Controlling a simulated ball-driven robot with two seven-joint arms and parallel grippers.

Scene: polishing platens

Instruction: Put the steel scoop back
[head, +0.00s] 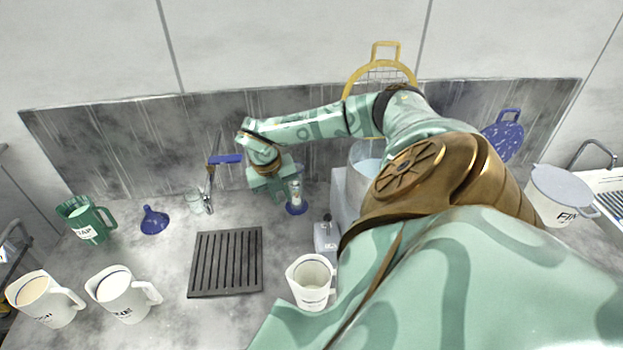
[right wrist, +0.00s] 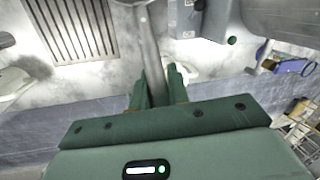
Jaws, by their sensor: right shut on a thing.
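My right gripper (head: 274,192) reaches across from the right to the back of the counter, close to the splashback. In the right wrist view its fingers (right wrist: 157,80) are shut on a long grey steel bar, which I take for the handle of the steel scoop (right wrist: 149,40). The bar runs away from the fingers and out at the top edge, so its far end is not clear. In the head view I cannot make the scoop out; the gripper and arm hide that spot. My left gripper is not in view.
A blue-footed cylinder (head: 296,190) stands close beside the gripper. A blue-handled tap-like fitting (head: 224,160) is to its left.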

